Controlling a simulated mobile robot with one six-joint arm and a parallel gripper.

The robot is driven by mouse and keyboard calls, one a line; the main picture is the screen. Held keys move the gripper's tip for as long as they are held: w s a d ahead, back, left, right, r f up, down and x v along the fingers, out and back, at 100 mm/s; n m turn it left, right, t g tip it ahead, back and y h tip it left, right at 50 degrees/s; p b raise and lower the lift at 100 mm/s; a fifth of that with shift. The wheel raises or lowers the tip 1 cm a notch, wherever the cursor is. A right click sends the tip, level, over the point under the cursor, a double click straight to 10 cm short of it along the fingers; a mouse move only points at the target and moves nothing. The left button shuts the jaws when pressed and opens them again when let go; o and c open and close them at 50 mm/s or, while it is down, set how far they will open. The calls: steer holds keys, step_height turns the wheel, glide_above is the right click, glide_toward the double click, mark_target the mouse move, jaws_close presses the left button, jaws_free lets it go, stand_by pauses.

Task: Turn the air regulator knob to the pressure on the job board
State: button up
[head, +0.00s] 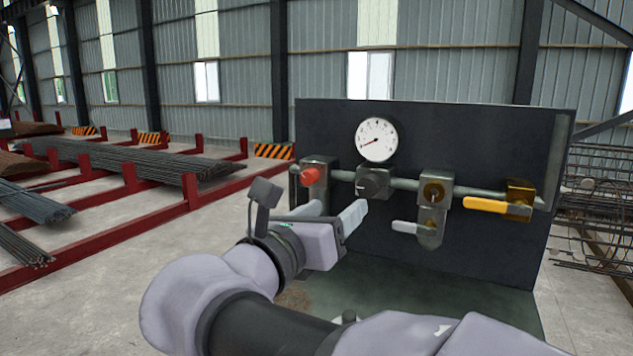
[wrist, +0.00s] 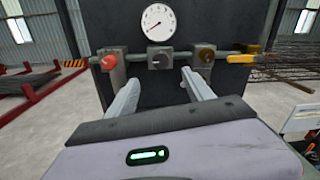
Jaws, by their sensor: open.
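My gripper (head: 336,212) is open and empty, in front of the panel and a little below the knob. Its two fingers show apart in the wrist view (wrist: 160,84).
The dark panel (head: 460,130) also carries a red knob (head: 310,177) to the left, a round brass fitting (head: 434,191), a grey lever (head: 408,228) and a yellow lever (head: 484,205) to the right. Red racks with rebar (head: 130,180) stand at left; open floor lies between.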

mark_target(366, 189)
steer(key=p+x, duration=0.1)
steer(key=x, duration=1)
steer(key=shift+w+d+f+p, duration=0.2)
steer(key=shift+w+f+p, duration=0.05)
steer(key=shift+w+p, duration=0.1)
steer(key=shift+w+d+r, duration=0.1)
steer(key=shift+w+d, duration=0.1)
steer(key=shift+w, duration=0.1)
steer(key=shift+w+d, duration=0.35)
steer(key=shift+w, duration=0.25)
steer(key=shift+s+a, duration=0.15)
steer(key=shift+s, duration=0.1)
steer(key=c, duration=0.4)
jaws_close()
